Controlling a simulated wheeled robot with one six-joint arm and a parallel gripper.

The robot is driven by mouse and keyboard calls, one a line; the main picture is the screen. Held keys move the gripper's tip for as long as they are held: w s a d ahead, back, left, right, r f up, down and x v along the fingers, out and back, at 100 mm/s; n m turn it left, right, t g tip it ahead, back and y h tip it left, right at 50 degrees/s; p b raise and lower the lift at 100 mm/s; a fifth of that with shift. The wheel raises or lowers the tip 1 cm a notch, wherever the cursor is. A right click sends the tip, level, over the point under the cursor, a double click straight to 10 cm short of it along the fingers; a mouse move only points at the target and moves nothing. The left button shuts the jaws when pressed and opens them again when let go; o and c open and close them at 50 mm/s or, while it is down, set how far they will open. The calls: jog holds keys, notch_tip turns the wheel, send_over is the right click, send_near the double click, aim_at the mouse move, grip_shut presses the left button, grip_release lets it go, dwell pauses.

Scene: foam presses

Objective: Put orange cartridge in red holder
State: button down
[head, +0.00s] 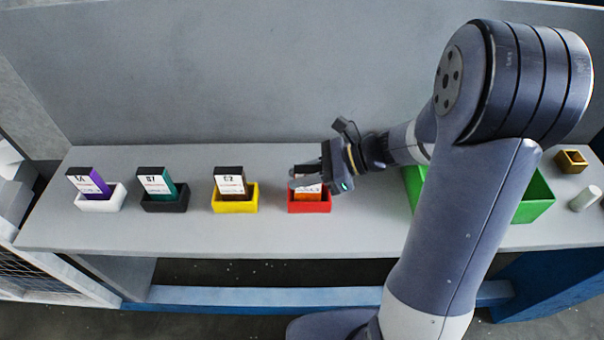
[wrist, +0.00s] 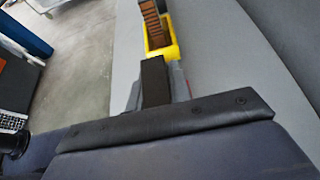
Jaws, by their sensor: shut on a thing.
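The orange cartridge (head: 307,190), with a white label and black top, stands in the red holder (head: 309,207) in the head view. My gripper (head: 312,180) is shut on the upper part of the cartridge, coming from the right, and its fingers hide part of the label. In the wrist view, the cartridge's black top (wrist: 155,80) shows between the fingers, and only a sliver of the red holder (wrist: 182,84) shows beside it. I cannot tell whether the cartridge rests on the holder's bottom.
To the left stand a yellow holder (head: 235,205) with a brown cartridge, a black holder (head: 164,204) with a teal one and a white holder (head: 100,205) with a purple one. A green bin (head: 540,200) is partly behind my arm.

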jog(key=shift+f, duration=0.1)
jog(key=c, duration=1.3)
grip_release()
jog(key=shift+r, duration=0.25)
jog(key=b+v, duration=0.1)
jog(key=v, duration=1.1)
jog(key=shift+f, duration=0.15)
